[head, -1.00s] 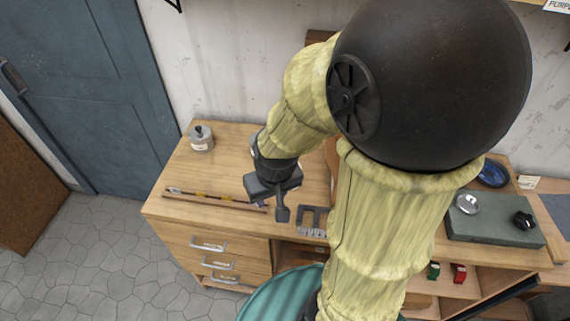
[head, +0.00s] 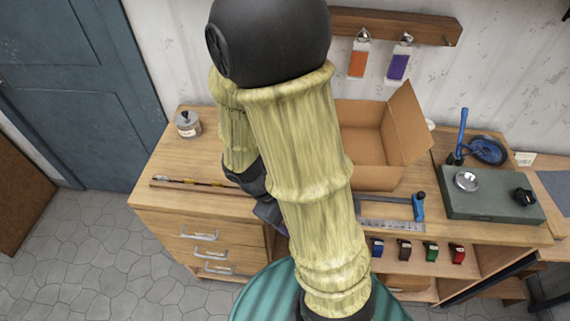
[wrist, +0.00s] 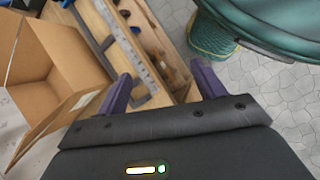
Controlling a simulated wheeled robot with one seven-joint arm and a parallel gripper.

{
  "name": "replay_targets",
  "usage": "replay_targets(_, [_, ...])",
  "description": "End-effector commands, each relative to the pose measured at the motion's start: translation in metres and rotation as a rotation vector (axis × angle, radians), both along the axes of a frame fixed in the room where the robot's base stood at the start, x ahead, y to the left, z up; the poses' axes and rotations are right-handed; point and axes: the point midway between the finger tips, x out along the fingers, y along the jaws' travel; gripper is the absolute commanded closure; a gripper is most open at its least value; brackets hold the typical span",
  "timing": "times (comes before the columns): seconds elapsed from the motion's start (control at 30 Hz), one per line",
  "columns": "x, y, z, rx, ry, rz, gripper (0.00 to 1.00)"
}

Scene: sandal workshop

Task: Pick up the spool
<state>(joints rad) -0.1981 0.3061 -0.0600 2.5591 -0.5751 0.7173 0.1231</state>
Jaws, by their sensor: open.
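No thing in these frames can be named as the spool for certain. Several small coloured items, blue (head: 377,247), brown (head: 404,250), green (head: 431,252) and red (head: 457,254), stand in a row on the shelf under the bench top; they are too small to tell what they are. My gripper (wrist: 162,84) is open in the wrist view, with nothing between its two purple fingers. It points past the bench's front edge, the shelf and the floor. In the head view my arm hides most of the gripper.
An open cardboard box (head: 365,183) stands on the bench (head: 185,165). A steel ruler and blue-handled tool (head: 418,207) lie before it. A grey jar (head: 188,124) stands at left, a green slab (head: 490,205) at right. A teal rounded thing (wrist: 270,25) is close by in the wrist view.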

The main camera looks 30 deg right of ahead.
Motion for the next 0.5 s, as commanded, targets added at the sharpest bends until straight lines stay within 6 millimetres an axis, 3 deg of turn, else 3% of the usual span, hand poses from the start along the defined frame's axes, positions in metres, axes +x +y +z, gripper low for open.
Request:
replay_targets(0.03, [-0.004, -0.010, -0.018, -0.079, 0.083, 0.086, 0.31])
replay_targets(0.13, [-0.001, -0.033, -0.030, -0.246, 0.215, 0.259, 0.31])
replay_targets(0.23, [0.014, -0.050, -0.038, -0.421, 0.319, 0.443, 0.31])
replay_targets(0.37, [0.048, -0.059, -0.049, -0.652, 0.408, 0.696, 0.31])
replay_targets(0.5, [0.096, -0.047, -0.066, -0.894, 0.443, 0.988, 0.31])
